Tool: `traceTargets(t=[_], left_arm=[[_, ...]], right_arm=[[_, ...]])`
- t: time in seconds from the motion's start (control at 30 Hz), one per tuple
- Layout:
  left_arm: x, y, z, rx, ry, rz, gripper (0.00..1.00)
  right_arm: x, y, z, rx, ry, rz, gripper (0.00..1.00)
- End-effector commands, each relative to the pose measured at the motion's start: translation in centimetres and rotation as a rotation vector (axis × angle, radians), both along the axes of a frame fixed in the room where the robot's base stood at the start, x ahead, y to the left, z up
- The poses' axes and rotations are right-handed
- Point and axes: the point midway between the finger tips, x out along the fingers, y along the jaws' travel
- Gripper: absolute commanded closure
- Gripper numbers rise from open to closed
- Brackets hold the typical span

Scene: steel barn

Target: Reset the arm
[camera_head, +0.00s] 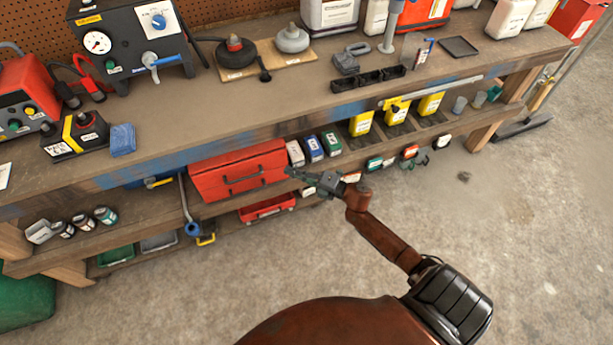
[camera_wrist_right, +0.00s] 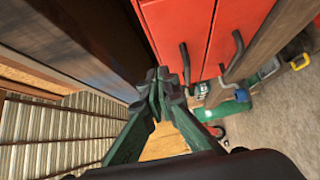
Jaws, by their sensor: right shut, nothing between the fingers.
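My right arm reaches up from the lower right in the head view, in rusty brown with a black elbow cover. Its green and dark right gripper (camera_head: 308,180) is in front of the workbench's lower shelf, just right of a red toolbox (camera_head: 240,172). In the right wrist view the fingertips of the right gripper (camera_wrist_right: 160,82) meet, and nothing is held between them. The red toolbox (camera_wrist_right: 185,35) with dark handles is beyond the fingers there. I cannot tell whether the gripper touches anything. My left gripper is not in view.
The wooden workbench (camera_head: 260,110) carries a gauge box (camera_head: 125,40), a red charger (camera_head: 25,95) and several containers. Its lower shelf holds small boxes (camera_head: 313,148) and yellow bottles (camera_head: 361,123) near the right gripper. The concrete floor (camera_head: 520,240) is mostly clear at right.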

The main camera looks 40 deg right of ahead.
Motion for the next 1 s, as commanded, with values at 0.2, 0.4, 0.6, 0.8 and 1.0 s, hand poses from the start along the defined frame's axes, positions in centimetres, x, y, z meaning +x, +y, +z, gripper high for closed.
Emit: traceTargets(t=[0.2, 0.4, 0.6, 0.8, 1.0], left_arm=[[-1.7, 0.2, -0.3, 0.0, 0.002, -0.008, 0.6], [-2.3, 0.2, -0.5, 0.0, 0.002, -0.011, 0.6], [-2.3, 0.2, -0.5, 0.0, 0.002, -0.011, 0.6], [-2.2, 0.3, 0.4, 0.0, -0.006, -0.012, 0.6], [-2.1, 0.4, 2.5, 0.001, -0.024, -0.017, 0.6]], right_arm=[[-3.4, -1.8, 0.0, -0.001, 0.002, -0.002, 1.0], [-4.5, -2.2, 0.0, 0.0, 0.0, 0.0, 1.0], [-4.5, -2.2, -0.1, 0.0, 0.001, 0.001, 1.0], [-5.6, -3.9, -3.6, 0.084, 0.112, -0.09, 1.0], [-11.3, -7.3, -14.7, 0.311, 0.424, -0.35, 1.0]])
